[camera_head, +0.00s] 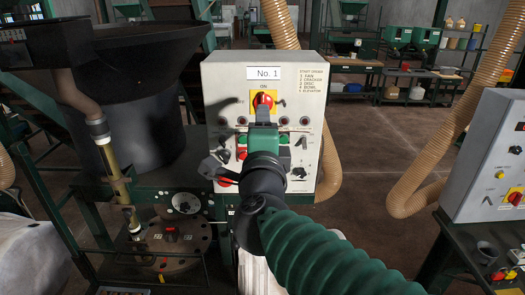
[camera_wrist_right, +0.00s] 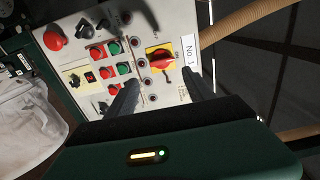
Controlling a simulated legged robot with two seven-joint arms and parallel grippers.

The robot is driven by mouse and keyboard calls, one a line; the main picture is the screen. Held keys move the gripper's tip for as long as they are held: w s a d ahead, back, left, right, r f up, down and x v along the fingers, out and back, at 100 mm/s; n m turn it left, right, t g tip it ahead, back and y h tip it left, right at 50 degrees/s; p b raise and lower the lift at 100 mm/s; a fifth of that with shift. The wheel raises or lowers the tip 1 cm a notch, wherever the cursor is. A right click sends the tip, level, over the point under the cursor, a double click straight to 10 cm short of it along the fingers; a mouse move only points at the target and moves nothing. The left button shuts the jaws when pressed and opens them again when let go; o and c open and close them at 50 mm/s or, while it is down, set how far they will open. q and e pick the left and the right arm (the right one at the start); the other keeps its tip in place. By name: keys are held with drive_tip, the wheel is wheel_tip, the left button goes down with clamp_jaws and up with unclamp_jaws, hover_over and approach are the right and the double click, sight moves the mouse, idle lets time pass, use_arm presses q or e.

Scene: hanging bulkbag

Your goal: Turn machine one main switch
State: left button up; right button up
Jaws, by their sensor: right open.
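The machine one control box (camera_head: 218,84) is pale grey with a "No. 1" label (camera_head: 265,73) at the top. Its main switch (camera_head: 264,100) is a red knob on a yellow plate, under the word "ON". The switch also shows in the right wrist view (camera_wrist_right: 161,60); its exact setting is hard to tell. My right gripper (camera_head: 264,124) is in front of the box, just below the switch in the head view. In the right wrist view my gripper (camera_wrist_right: 158,76) has its two dark fingers apart, with the switch showing between them and nothing held. Contact is not visible. My left gripper is out of view.
Red and green buttons and black levers crowd the panel below the switch. A dark hopper (camera_head: 135,100) stands left. A beige hose (camera_head: 330,165) runs behind the box. Another grey control box (camera_head: 490,160) stands right, past an open floor area.

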drive_tip(key=s, duration=0.5)
drive_tip(key=shift+s+f, duration=0.1)
drive_tip(key=shift+s, duration=0.25)
drive_tip(key=w+d+f+n+g+y, duration=0.15)
drive_tip(key=f+n, duration=0.25)
drive_tip(key=f, duration=0.4)
drive_tip(key=d+f+n+g, duration=0.2)
drive_tip(key=d+f+n, duration=0.15)
drive_tip(key=f, duration=0.45)
drive_tip(key=d+f+n+g+y, duration=0.1)
drive_tip(key=f+n+g, duration=0.1)
drive_tip(key=f+n, duration=0.45)
drive_tip(key=s+d+f+n+g+h, duration=0.1)
drive_tip(key=s+d+f+n+g, duration=0.1)
drive_tip(key=s+d+f+g, duration=0.3)
drive_tip(key=s+d+f+n+g+h, duration=0.1)
drive_tip(key=s+d+f+n+g, duration=0.1)
drive_tip(key=s+d+f+g, duration=0.3)
drive_tip(key=s+d+f, duration=0.4)
drive_tip(key=s+f, duration=0.4)
drive_tip(key=f, duration=0.5)
drive_tip(key=shift+s, duration=0.35)
